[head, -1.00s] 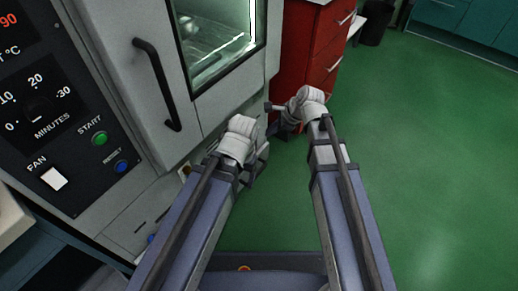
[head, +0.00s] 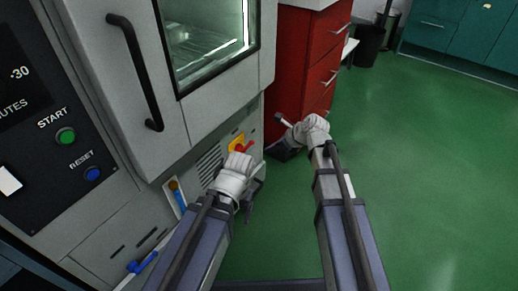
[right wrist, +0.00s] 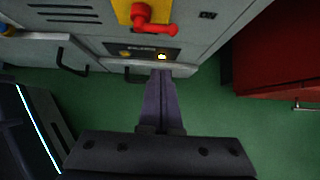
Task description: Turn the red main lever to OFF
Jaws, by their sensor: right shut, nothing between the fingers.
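The red main lever (head: 246,147) sits on a yellow plate (head: 236,143) low on the cabinet front, just past my left wrist in the head view. In the right wrist view the lever (right wrist: 155,24) shows at the top, its handle pointing right and slightly down from its hub.
The grey oven cabinet (head: 210,115) has a black door handle (head: 135,70), a green START button (head: 65,136) and a blue handle (head: 179,195). A red drawer unit (head: 290,65) stands right. Green floor (head: 430,180) is open.

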